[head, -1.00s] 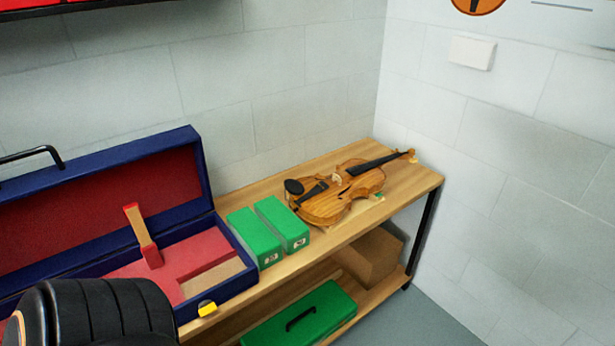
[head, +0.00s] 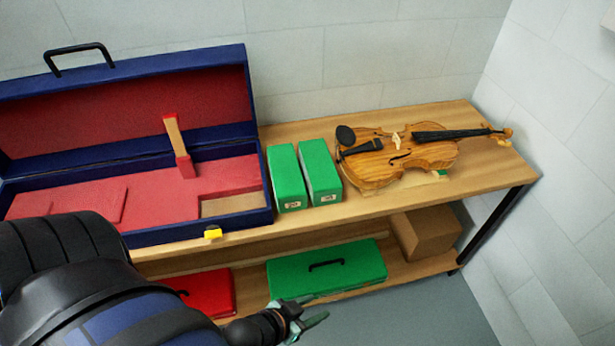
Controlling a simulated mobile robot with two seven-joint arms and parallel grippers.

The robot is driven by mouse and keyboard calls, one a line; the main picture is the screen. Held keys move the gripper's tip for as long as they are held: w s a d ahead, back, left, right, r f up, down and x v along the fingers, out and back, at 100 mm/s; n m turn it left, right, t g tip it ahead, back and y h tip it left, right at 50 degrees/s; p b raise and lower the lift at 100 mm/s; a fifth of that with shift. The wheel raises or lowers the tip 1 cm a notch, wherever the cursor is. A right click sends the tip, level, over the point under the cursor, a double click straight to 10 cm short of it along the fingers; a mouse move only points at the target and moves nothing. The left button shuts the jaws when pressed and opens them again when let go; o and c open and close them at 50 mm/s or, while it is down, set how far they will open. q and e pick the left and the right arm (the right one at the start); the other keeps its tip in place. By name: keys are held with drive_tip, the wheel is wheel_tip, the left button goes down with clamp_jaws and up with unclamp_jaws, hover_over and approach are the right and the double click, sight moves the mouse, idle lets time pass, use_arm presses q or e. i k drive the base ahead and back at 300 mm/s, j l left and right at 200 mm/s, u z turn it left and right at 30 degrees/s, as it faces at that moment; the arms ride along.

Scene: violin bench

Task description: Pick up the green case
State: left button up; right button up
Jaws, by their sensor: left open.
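The green case (head: 340,277) is a flat box with a black handle (head: 326,265) on top. It lies on the lower shelf of the bench, right of a red case. My left gripper (head: 308,316) is open and empty, in front of the green case's near left edge in the picture. I cannot tell how far it is from the case. My left arm hides part of the shelf and the red case. My right gripper is not in view.
The bench top (head: 490,172) overhangs the lower shelf. It holds an open blue violin case (head: 150,240), two green boxes (head: 287,180) and a violin (head: 385,160). A red case (head: 212,290) and a cardboard box (head: 428,232) flank the green case. The floor at right is clear.

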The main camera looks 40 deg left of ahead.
sight(328, 272)
drive_tip(key=i+l+u, duration=0.1)
drive_tip(key=u, duration=0.4)
drive_tip(key=i+l+u, duration=0.15)
drive_tip(key=u, duration=0.3)
drive_tip(key=i+l+u, duration=0.1)
drive_tip(key=l+u, duration=0.2)
drive_tip(key=u, duration=0.2)
drive_tip(key=l+u, duration=0.25)
drive_tip(key=u, duration=0.2)
drive_tip(key=l+u, duration=0.25)
drive_tip(key=u, duration=0.25)
drive_tip(key=i+l, duration=0.05)
